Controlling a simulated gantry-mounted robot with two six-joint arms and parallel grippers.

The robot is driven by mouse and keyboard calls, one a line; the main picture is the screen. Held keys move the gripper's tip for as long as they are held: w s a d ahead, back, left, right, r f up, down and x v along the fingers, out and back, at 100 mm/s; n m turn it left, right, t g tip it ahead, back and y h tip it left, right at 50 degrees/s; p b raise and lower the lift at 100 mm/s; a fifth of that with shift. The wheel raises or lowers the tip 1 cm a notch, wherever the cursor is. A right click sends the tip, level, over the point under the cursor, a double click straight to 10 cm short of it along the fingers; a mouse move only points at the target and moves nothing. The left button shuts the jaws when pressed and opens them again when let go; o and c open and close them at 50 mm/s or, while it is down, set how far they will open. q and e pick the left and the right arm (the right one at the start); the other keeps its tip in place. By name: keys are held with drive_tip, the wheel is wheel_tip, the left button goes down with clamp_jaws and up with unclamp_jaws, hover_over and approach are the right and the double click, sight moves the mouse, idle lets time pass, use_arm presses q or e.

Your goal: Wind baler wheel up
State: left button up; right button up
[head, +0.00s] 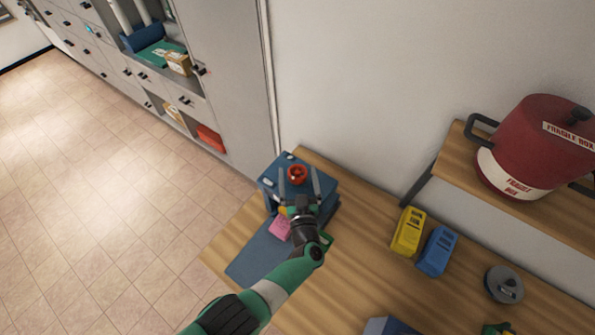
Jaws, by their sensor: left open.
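The baler (271,178) is a blue box-shaped machine on the wooden table, near its far left corner. Its red wheel (297,174) sits on top. My left gripper (298,178) is open over the baler, with one finger on each side of the wheel. I cannot tell whether the fingers touch it. The gripper and wrist hide the front of the baler. A pink item (280,228) and a bit of yellow show at the baler's front, partly hidden by my wrist. My right gripper is not in view.
A yellow box (408,232) and a blue box (437,250) stand to the right on the table (350,275). A round grey tin (503,284) lies further right. A red pot (535,145) stands on a raised shelf. Grey mailbox cabinets (222,70) line the wall.

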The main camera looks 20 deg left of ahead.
use_arm(q)
drive_tip(key=p+v, duration=0.5)
drive_tip(key=v, duration=0.6)
